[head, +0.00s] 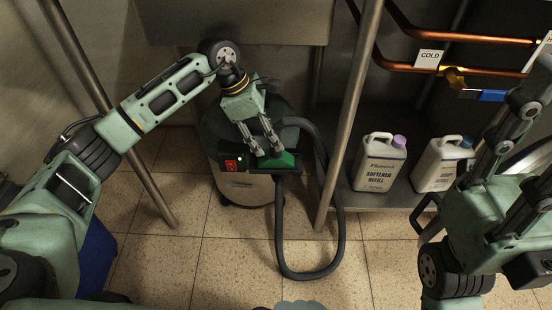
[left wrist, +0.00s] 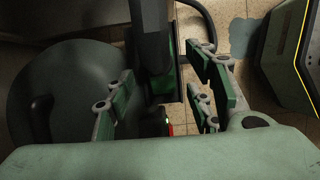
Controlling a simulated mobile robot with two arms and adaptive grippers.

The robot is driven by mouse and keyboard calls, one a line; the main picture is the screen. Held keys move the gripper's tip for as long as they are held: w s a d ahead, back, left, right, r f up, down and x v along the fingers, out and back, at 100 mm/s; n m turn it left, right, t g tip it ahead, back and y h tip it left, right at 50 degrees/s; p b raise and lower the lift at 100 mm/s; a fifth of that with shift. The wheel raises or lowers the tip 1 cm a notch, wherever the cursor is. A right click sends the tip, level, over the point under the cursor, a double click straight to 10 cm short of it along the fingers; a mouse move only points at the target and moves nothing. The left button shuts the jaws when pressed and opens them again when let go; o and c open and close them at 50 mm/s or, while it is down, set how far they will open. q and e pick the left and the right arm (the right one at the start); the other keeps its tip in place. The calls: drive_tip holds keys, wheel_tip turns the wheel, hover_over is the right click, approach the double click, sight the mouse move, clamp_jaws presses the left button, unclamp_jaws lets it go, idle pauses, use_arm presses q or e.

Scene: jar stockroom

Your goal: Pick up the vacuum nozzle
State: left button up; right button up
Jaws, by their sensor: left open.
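The vacuum (head: 240,190), a dark canister with a pale lower body and a red switch, stands on the floor under a steel counter. Its black hose (head: 341,200) loops down to the floor and back up to the vacuum's front. My left gripper (head: 269,155) is open and low over that front, where the hose end rises. In the left wrist view, a dark tube-like part (left wrist: 152,40), seemingly the nozzle, shows between the two green-padded fingers (left wrist: 160,95). I cannot tell whether the fingers touch it. My right gripper (head: 522,125) is at the right edge, apart from the vacuum.
Steel legs (head: 352,110) stand close on the vacuum's right and left. Copper pipes run above. A blue container (head: 97,255) is at lower left.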

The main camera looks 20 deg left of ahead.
sight(276, 153)
use_arm(q)
drive_tip(key=shift+w+d, duration=0.1)
drive_tip(key=shift+d, duration=0.1)
drive_tip(key=b+x, duration=0.2)
drive_tip(key=x, duration=0.3)
drive_tip(key=shift+c, duration=0.2)
clamp_jaws()
